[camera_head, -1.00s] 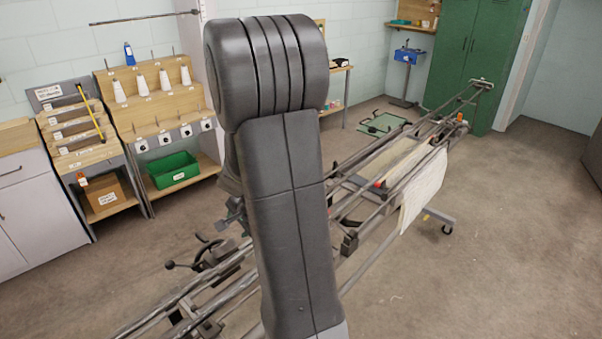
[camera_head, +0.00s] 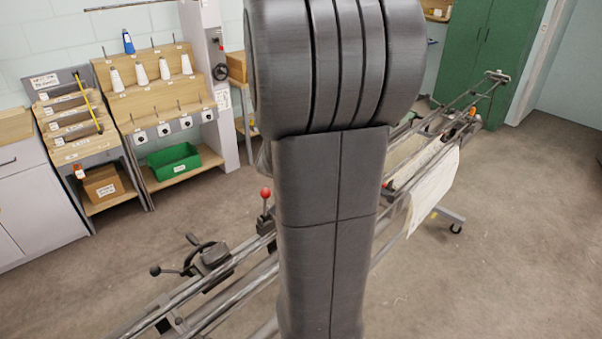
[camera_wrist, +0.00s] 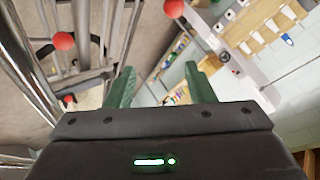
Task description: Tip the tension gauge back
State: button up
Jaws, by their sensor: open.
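My gripper (camera_wrist: 161,88) shows in the wrist view as two green fingers, spread apart with nothing between them. In the head view my arm hides it. I cannot clearly make out a tension gauge. A lever with a red ball knob (camera_head: 265,192) stands upright on the long metal frame (camera_head: 215,300), just left of my arm. In the wrist view a red ball (camera_wrist: 64,41) shows at upper left among metal bars, apart from the fingers, and another red ball (camera_wrist: 174,8) is at the top edge. A dark round dial-like part (camera_head: 220,71) is on the pale post at the back.
A crank wheel (camera_head: 200,255) sits on the frame's near part. Pale cloth (camera_head: 433,190) hangs at its far part. A shelf with white cones (camera_head: 140,75) and a green bin (camera_head: 174,163) stands at back left. The floor at right is clear.

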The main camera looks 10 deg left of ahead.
aim_at(213, 253)
jog(key=k+u, duration=0.15)
jog(key=u, duration=0.35)
jog(key=k+j+u, duration=0.1)
jog(key=u, duration=0.4)
jog(key=k+j, duration=0.05)
